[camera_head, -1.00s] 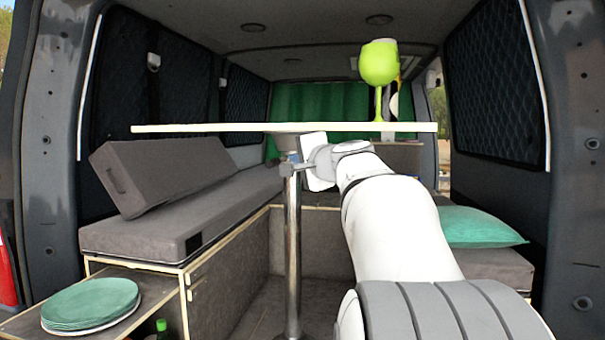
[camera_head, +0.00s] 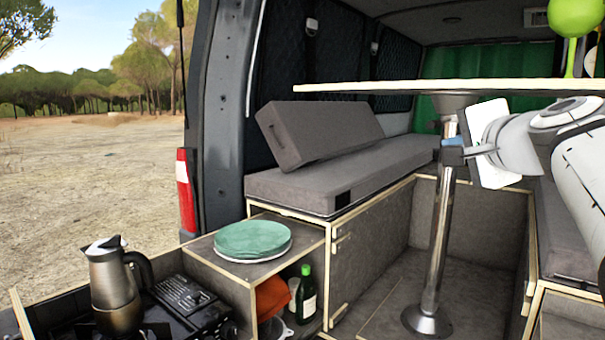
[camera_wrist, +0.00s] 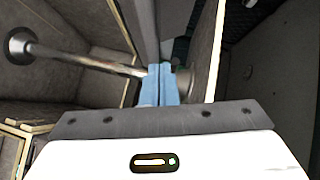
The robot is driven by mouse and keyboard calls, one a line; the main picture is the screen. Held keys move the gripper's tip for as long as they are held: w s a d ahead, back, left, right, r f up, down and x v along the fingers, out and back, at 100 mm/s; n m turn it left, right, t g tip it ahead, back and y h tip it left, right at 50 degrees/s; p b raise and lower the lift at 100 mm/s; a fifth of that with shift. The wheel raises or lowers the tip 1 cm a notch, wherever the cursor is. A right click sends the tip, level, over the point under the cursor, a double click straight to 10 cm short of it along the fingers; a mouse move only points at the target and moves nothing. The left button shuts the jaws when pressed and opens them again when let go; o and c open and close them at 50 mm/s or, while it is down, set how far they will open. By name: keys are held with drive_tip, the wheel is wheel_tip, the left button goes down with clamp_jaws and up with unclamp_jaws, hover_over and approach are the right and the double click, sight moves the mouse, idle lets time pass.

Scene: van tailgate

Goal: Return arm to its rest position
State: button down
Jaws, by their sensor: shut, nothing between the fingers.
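My gripper (camera_head: 452,148) is at the right of the body camera view, below the tabletop (camera_head: 400,88) and in front of or beside the metal table leg (camera_head: 438,220); I cannot tell whether it touches the leg. Its blue fingers are together and empty in the wrist view (camera_wrist: 160,75). My white arm reaches in from the right edge. In the wrist view the table leg (camera_wrist: 85,60) runs sideways behind the fingers, and the tabletop edge (camera_wrist: 216,50) is close to their right.
Green plates (camera_head: 253,238) sit on a low shelf at the tailgate. A metal jug (camera_head: 113,275) stands on the stove, and a green bottle (camera_head: 306,295) in the shelf. A lime-green glass (camera_head: 576,18) stands on the table. Open ground lies left.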

drive_tip(key=s+a+f+n+g+y+p, duration=0.25)
drive_tip(key=a+f+n+g+p, duration=0.4)
drive_tip(key=f, duration=0.95)
drive_tip(key=s+a+f+n+g+h+p, duration=0.1)
drive_tip(key=s+a+f+n+g, duration=0.1)
drive_tip(key=s+f, duration=0.4)
drive_tip(key=s+a+f+n+g+h+p, duration=0.2)
drive_tip(key=s+a+f+n+g, duration=0.1)
drive_tip(key=s+f+n+g, duration=0.2)
wheel_tip(320, 180, down, 3)
drive_tip(key=s+n, duration=0.1)
drive_tip(key=s, duration=0.1)
drive_tip(key=shift+s+a+r, duration=0.15)
drive_tip(key=shift+s+a, duration=0.1)
drive_tip(key=shift+s, duration=0.05)
